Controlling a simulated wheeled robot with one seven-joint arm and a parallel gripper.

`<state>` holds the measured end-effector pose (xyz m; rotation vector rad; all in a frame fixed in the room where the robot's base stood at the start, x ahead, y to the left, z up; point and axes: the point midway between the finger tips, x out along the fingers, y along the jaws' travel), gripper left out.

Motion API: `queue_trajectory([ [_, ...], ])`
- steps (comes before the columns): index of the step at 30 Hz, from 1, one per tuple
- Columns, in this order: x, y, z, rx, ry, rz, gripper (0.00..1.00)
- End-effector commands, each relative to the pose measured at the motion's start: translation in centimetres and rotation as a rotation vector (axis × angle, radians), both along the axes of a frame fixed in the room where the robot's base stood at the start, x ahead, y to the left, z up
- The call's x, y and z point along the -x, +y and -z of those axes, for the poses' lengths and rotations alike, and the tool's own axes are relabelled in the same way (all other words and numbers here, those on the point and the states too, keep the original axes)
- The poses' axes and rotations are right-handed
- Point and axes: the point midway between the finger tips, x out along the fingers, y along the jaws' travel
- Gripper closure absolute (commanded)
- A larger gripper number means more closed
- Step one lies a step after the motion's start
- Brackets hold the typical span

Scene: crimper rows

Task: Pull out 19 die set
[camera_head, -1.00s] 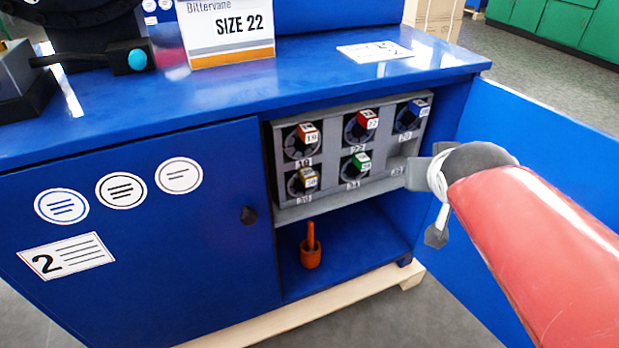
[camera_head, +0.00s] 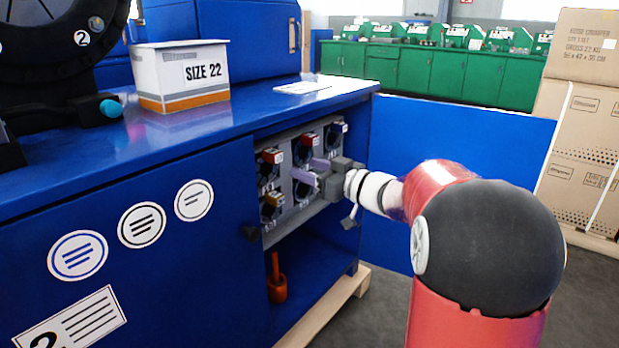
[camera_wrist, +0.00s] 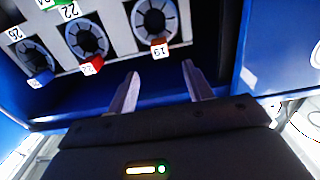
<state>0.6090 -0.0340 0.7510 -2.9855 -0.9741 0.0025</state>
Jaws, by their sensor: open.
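The 19 die set (camera_head: 270,157) with its red tag sits at the top left of the grey die rack inside the open blue cabinet. In the wrist view, upside down, the round die set with a red tag (camera_wrist: 154,18) is just beyond the fingers, roughly centred between them. My gripper (camera_head: 309,170) is open and empty in front of the rack, fingers pointing left towards it. In the wrist view its two pale purple fingers (camera_wrist: 160,82) are spread, apart from the die set. The green-tagged die is hidden behind my gripper in the head view.
A second red-tagged die (camera_wrist: 87,40) and a blue-tagged die (camera_wrist: 36,60) are beside it. A yellow-tagged die (camera_head: 271,207) is below. An orange pestle-like object (camera_head: 276,282) stands on the lower shelf. The cabinet's left door (camera_head: 150,270) is closed; the blue right door (camera_head: 470,135) stands open.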

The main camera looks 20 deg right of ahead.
Motion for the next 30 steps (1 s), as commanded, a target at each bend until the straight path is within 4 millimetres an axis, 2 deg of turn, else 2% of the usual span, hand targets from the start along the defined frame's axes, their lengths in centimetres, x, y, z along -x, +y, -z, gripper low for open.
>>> queue_trajectory([
  [21,-6.6,4.9,-0.2,0.0,0.0,0.001,0.49],
  [30,-8.3,6.1,-0.2,0.0,-0.003,0.002,0.49],
])
